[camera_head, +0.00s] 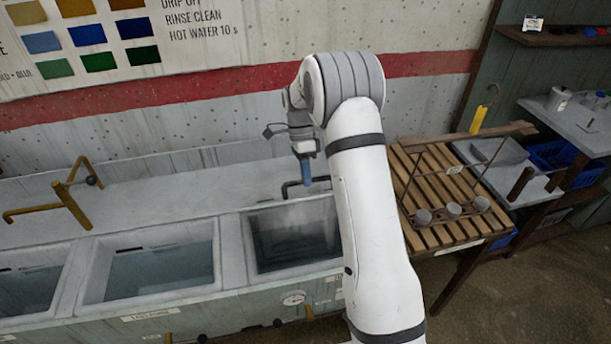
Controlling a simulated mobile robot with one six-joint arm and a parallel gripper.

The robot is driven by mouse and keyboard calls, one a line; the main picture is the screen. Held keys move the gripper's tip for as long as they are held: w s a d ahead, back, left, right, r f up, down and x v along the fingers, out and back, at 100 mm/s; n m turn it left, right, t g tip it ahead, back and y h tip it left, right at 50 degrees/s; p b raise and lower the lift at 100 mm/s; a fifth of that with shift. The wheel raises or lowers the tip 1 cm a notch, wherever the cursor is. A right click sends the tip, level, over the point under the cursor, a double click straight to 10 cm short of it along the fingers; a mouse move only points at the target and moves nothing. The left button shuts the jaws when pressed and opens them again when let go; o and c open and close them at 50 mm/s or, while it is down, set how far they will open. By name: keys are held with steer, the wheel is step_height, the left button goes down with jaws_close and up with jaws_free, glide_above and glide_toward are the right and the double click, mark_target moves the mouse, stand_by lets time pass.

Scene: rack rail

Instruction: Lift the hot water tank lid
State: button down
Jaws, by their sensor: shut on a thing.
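My gripper (306,181) points down behind the right-hand tank, with blue fingertips. It is shut at a dark bent handle (288,190) at the tank's back edge. The grip itself is small and partly hidden. The right-hand tank (262,206) has a round dial (293,299) on its front. Its opening shows a dark inner wall and a hazy grey surface. I cannot clearly make out the lid as a separate panel, nor tell whether it is raised. My arm hides the tank's right end.
More tanks stand to the left, the middle one (88,290) beside it. A brass tap (72,200) rises behind them. On the right, a slatted wooden table (408,178) holds a rack (478,180) with round grey pieces. A shelf bench (570,125) stands farther right.

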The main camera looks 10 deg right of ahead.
steer(key=shift+w+f, duration=0.1)
steer(key=shift+f, duration=0.25)
steer(key=c, duration=1.8)
jaws_free()
steer(key=o, duration=0.3)
steer(key=shift+w+f, duration=0.2)
steer(key=shift+w, duration=0.15)
steer(key=shift+o, duration=0.5)
steer(key=shift+d+r, duration=0.15)
steer(key=b+v, duration=0.1)
steer(key=v, duration=0.6)
steer(key=shift+w+r, duration=0.15)
steer(key=shift+r, duration=0.2)
